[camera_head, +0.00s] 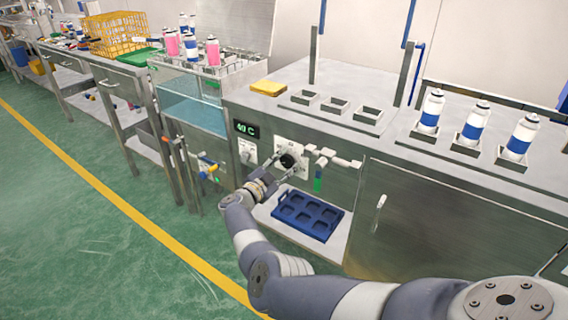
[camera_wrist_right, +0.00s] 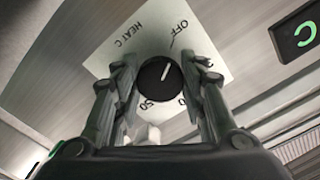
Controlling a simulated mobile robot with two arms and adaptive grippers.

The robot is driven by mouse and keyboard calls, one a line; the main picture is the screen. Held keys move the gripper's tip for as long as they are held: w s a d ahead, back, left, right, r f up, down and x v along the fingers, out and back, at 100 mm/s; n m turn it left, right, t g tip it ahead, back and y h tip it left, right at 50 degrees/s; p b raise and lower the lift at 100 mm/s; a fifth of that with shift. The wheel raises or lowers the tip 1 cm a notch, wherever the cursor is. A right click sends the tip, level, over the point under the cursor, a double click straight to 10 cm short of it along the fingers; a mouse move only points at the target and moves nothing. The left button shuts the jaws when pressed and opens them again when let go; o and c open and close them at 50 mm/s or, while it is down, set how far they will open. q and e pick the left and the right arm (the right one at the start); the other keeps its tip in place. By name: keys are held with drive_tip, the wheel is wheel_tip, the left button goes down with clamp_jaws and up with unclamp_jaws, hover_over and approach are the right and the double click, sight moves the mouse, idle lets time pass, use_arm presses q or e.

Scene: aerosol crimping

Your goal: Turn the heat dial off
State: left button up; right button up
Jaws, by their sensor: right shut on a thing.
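The heat dial (camera_wrist_right: 160,82) is a round black knob with a white pointer line. It sits on a white plate (camera_wrist_right: 112,62) marked HEAT C, OFF and 50. The pointer line aims roughly at the OFF mark. My right gripper (camera_head: 281,167) is at the front panel, with one finger on each side of the knob, shut on it. The fingers (camera_wrist_right: 162,88) also show in the right wrist view. In the head view the dial (camera_head: 288,160) is partly covered by the fingers. A green display (camera_head: 246,129) left of it reads 40 C. My left gripper is out of view.
A blue tray (camera_head: 308,215) lies on the shelf below. A water bath (camera_head: 190,102) stands left, and white-blue cans (camera_head: 472,122) stand on the bench at right. The green floor in front is clear.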

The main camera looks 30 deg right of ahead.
idle(0.4)
drive_tip(key=o, duration=1.1)
